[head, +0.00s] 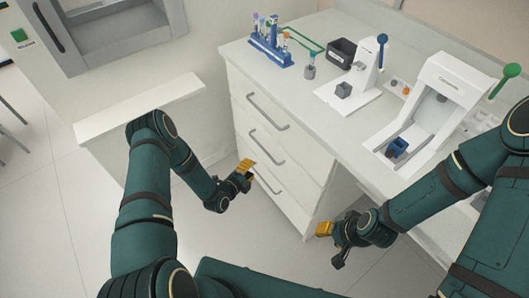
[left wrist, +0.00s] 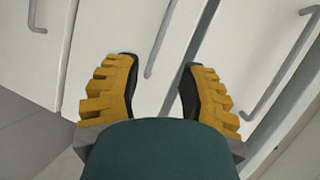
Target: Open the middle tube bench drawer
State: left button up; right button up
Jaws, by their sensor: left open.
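The tube bench (head: 236,95) has a white front with three stacked drawers, each with a grey bar handle. The middle drawer (head: 296,167) looks closed, and its handle (head: 265,148) runs slanting across its front. My left gripper (head: 243,169) is in front of the lower drawers, close to the middle handle, with its yellow fingers apart. In the left wrist view, the gripper (left wrist: 158,92) is open and empty. The middle handle (left wrist: 161,40) lies beyond the gap between its fingers. My right gripper (head: 326,232) is low by the bench's near corner; only one yellow finger shows clearly.
The bottom drawer handle (head: 268,183) and top handle (head: 267,112) are close by. On the bench top stand a blue tube rack (head: 270,45), a black box (head: 342,52) and white devices (head: 430,100). A white ledge (head: 140,105) is at left. Floor before the drawers is clear.

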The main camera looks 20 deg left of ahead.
aim_at(264, 149)
pick_arm(q)
jog(key=shift+w+d+f+m+t+b, duration=0.2)
jog(key=shift+w+d+f+m+b, duration=0.3)
jog(key=shift+w, duration=1.7)
jog(key=shift+w+d+f+m+t+b, duration=0.25)
jog(key=shift+w+f+b, duration=0.45)
jog(key=shift+w, duration=1.5)
jog(key=shift+w+d+f+m+t+b, duration=0.15)
jog(key=shift+w+d+f+m+b, duration=0.4)
jog(key=shift+w, duration=1.65)
jog(key=shift+a+r, duration=0.1)
jog(key=shift+c, duration=0.4)
grip_shut()
